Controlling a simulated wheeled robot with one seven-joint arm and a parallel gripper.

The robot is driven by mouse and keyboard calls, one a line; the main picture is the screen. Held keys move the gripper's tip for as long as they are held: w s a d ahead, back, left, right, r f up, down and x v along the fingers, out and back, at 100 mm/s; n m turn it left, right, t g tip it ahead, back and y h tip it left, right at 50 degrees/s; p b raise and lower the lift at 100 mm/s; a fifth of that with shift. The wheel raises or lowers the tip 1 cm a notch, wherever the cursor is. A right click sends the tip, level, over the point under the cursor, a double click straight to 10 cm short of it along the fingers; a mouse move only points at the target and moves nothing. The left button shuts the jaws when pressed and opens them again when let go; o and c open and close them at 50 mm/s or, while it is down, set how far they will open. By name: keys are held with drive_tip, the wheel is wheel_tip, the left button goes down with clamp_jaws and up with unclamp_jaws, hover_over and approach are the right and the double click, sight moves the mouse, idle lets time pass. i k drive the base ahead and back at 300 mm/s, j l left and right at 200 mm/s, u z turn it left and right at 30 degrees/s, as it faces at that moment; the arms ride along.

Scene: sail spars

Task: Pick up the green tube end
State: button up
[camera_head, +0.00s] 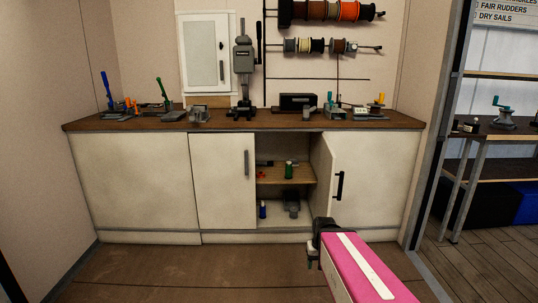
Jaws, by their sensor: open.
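A small green cylinder (289,169), which looks like the green tube end, stands upright on the middle shelf (270,178) inside the open cabinet under the workbench. My gripper (317,242) is dark, at the end of my pink arm link, in front of and below the cabinet opening. It is to the right of the green cylinder and well apart from it. My gripper is open and its fingers are small in this view; I see nothing held.
The right cabinet door (343,180) stands open beside the opening; the left door (222,180) is shut. A blue cylinder (263,209) and a grey object (292,208) sit on the cabinet floor. Small red items (261,175) lie left on the shelf. The floor (190,272) in front is clear.

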sight(288, 175)
drive_tip(key=l+u, duration=0.25)
drive_tip(key=l, duration=0.8)
drive_tip(key=l+u, duration=0.3)
drive_tip(key=l, duration=0.75)
drive_tip(key=i+j, duration=0.25)
drive_tip(key=j, duration=0.15)
drive_tip(key=i+j, duration=0.25)
drive_tip(key=j, duration=0.15)
drive_tip(key=i+j, duration=0.2)
drive_tip(key=j, duration=0.2)
drive_tip(key=i+j, duration=0.25)
drive_tip(key=j, duration=0.15)
drive_tip(key=i+j, duration=0.25)
drive_tip(key=j, duration=0.15)
drive_tip(key=i+j, duration=0.25)
drive_tip(key=j, duration=0.15)
drive_tip(key=i+j, duration=0.25)
drive_tip(key=j, duration=0.15)
drive_tip(key=i, duration=0.4)
drive_tip(key=z, duration=0.05)
